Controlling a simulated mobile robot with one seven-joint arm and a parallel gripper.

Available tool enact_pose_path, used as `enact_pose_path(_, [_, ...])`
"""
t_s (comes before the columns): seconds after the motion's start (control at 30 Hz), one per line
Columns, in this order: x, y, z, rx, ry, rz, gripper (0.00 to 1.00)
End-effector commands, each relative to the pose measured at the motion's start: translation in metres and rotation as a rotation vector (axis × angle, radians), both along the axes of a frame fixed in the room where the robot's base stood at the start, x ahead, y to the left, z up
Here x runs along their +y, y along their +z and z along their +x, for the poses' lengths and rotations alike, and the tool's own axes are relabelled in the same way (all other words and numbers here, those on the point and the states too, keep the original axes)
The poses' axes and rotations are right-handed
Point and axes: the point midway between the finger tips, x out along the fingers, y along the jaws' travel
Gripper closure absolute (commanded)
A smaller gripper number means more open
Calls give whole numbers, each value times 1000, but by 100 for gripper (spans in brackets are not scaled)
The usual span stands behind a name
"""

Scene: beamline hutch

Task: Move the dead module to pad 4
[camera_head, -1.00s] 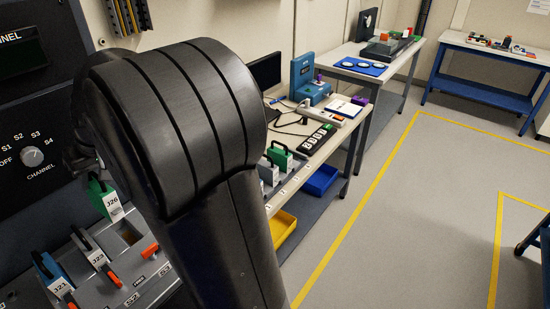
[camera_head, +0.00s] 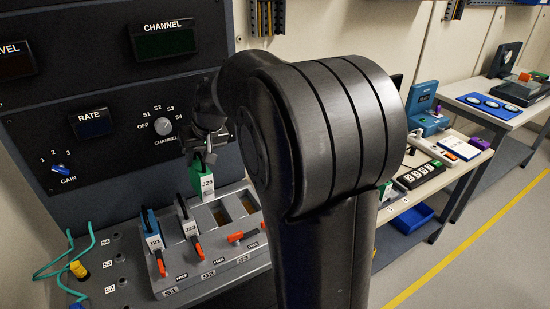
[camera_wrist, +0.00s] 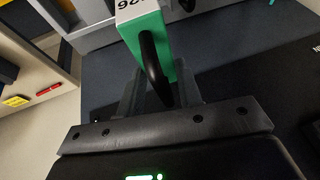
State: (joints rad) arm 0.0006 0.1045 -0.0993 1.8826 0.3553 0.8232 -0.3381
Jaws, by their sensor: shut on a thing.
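My gripper (camera_head: 204,143) is shut on the black handle of a green module marked J26 (camera_head: 207,185). The wrist view shows the green module (camera_wrist: 145,28) and its handle between the two fingers (camera_wrist: 158,90). In the head view the module hangs upright at the back of the slot rack (camera_head: 222,262); I cannot tell if its bottom is clear of the rack. A blue module J21 (camera_head: 151,232) and a dark module J23 (camera_head: 188,226) stand in the rack. Pad 4 cannot be made out; my arm hides part of the bench (camera_head: 405,212).
Orange levers (camera_head: 243,236) sit along the rack front, with open slots at its right. A control panel (camera_head: 100,110) rises behind. Teal cables (camera_head: 48,265) lie at left. The floor (camera_head: 480,255) at right is clear.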

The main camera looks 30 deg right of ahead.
Motion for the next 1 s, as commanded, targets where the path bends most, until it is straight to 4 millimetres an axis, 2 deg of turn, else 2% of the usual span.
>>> enact_pose_path(0.17, [-11, 1, 4, -2, -23, -2, 100])
enact_pose_path(0.27, [-33, 3, 11, -2, -71, -5, 100])
enact_pose_path(0.37, [-66, 7, 20, -2, -142, -8, 100])
enact_pose_path(0.6, [-160, 17, 37, 0, -318, -20, 100])
enact_pose_path(0.77, [-216, 29, 50, 1, -352, -28, 100])
enact_pose_path(0.97, [-298, 52, 62, 1, -335, -39, 100])
enact_pose_path(1.0, [-317, 55, 62, 2, -327, -41, 100])
